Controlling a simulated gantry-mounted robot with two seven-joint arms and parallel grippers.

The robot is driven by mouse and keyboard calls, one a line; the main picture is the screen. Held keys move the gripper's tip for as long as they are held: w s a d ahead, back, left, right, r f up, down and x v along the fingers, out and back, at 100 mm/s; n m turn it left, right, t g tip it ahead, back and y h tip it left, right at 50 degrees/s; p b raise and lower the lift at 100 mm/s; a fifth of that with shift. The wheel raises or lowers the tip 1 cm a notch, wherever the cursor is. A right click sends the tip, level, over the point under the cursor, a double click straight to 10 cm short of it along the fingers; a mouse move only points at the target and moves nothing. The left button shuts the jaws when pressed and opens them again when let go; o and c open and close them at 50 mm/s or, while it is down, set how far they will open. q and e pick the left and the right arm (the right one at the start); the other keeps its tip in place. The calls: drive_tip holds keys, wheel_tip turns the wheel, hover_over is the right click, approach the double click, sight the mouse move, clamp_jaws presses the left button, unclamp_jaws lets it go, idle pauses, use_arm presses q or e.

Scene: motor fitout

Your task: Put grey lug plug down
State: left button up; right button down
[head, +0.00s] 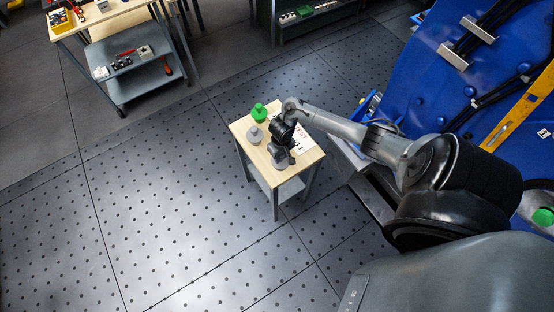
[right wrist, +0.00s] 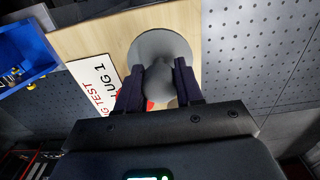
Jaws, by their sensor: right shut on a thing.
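My right gripper (head: 284,149) is over the front part of a small wooden-topped table (head: 306,158). It is shut on the knob of a grey lug plug (head: 283,160), whose round grey disc (right wrist: 160,42) shows beyond the fingers in the right wrist view. The disc is over or on the tabletop; I cannot tell whether it touches. Another grey plug (head: 254,134) stands at the table's left edge. A green plug (head: 258,113) stands behind it. A white card with red and black print (right wrist: 98,84) lies on the table beside the held plug. My left gripper is not in view.
A large blue machine (head: 400,75) with a yellow level (head: 522,108) rises at the right. A workbench (head: 95,15) and a grey cart (head: 128,72) with tools stand at the back left. The dotted floor (head: 150,200) left of the table is clear.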

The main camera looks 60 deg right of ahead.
drive_tip(key=shift+w+a+f, duration=0.45)
drive_tip(key=shift+w+f, duration=0.1)
drive_tip(key=shift+w, duration=0.05)
drive_tip(key=shift+f+b, duration=0.85)
drive_tip(key=shift+f, duration=1.05)
drive_tip(key=c, duration=0.7)
unclamp_jaws()
drive_tip(key=shift+s, duration=0.1)
